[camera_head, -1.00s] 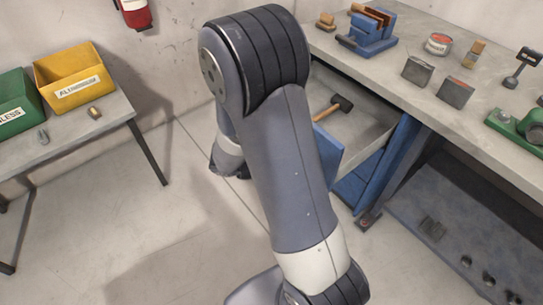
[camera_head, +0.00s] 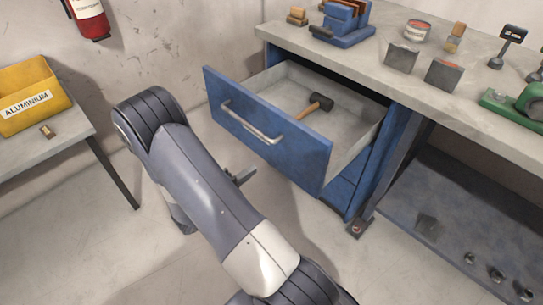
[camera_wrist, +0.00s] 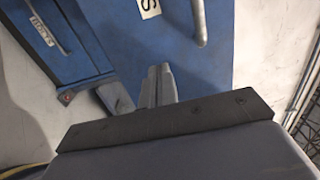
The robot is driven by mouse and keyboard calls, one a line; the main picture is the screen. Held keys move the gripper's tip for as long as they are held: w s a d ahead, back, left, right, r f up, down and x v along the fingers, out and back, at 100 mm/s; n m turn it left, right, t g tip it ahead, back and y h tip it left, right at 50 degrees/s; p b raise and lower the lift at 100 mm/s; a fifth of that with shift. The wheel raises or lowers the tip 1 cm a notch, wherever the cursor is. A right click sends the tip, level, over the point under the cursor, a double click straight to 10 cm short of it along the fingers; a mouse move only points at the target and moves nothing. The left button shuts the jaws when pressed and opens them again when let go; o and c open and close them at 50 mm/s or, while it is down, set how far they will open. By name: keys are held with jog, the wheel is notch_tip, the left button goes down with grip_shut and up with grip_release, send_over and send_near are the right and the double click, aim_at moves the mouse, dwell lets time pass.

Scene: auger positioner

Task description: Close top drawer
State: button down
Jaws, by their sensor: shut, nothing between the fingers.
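The top drawer (camera_head: 300,153) of the blue workbench cabinet stands open, with its blue front pulled well out. A silver bar handle (camera_head: 250,122) runs across that front. A hammer (camera_head: 317,103) with a wooden handle lies inside. My gripper (camera_head: 243,176) is below and in front of the drawer front, partly hidden by my arm. In the wrist view, my shut, empty gripper (camera_wrist: 158,80) points toward the blue drawer front (camera_wrist: 190,55), with the handle (camera_wrist: 199,22) above and right of the fingertips. I cannot tell whether the fingers touch the front.
The workbench top (camera_head: 385,75) holds a blue rack (camera_head: 346,24), metal blocks and a green tool (camera_head: 520,103). A lower drawer with a label (camera_wrist: 42,33) shows in the wrist view. A side table (camera_head: 60,150) with a yellow bin (camera_head: 32,98) stands left. The floor between is clear.

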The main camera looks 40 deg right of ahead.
aim_at(280, 150)
jog(key=d, duration=1)
jog(key=shift+w+b, duration=0.35)
